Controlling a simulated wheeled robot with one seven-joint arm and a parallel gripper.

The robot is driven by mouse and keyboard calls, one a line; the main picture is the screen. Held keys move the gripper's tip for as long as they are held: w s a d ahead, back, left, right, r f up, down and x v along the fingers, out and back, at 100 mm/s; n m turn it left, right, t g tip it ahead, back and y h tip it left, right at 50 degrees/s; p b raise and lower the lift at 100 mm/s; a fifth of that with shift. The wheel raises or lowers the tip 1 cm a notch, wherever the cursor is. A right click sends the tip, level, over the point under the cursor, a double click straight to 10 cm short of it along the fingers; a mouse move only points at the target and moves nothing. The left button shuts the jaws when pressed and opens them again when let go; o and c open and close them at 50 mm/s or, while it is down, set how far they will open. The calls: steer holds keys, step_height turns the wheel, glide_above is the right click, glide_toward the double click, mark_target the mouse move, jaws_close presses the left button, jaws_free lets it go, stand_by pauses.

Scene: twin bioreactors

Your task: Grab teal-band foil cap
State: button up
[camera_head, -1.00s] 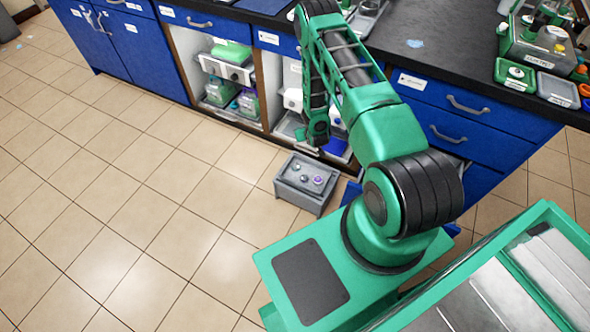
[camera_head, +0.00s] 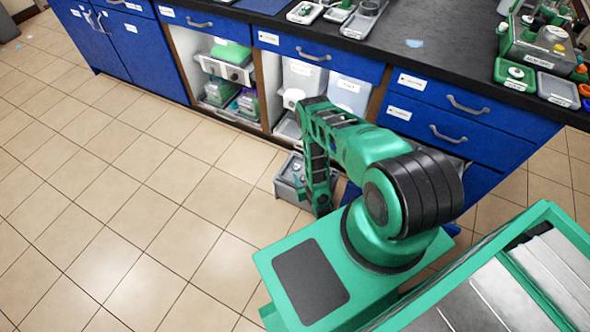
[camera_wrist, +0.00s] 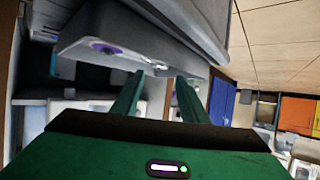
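A grey box (camera_head: 289,194) stands on the floor, partly hidden behind my arm in the head view. In the wrist view the box (camera_wrist: 175,35) is large at the top, with a purple-ringed round piece (camera_wrist: 105,48) and small pale pieces (camera_wrist: 150,62) on its face. I cannot tell which piece is the teal-band foil cap; no teal band is clear. In the wrist view my gripper (camera_wrist: 160,78) has its two green fingers apart, pointing towards the box, with nothing seen held between them. Whether the fingertips touch anything is unclear.
Blue drawers (camera_head: 470,120) and open cabinet bays with white bins (camera_head: 350,90) stand behind the box. The black counter (camera_head: 430,55) holds trays and equipment. The tiled floor (camera_head: 130,220) on the left is clear.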

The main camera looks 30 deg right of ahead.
mark_target(297, 167)
steer(key=shift+r+x, duration=0.2)
steer(key=shift+x, duration=3.85)
steer(key=c, duration=0.8)
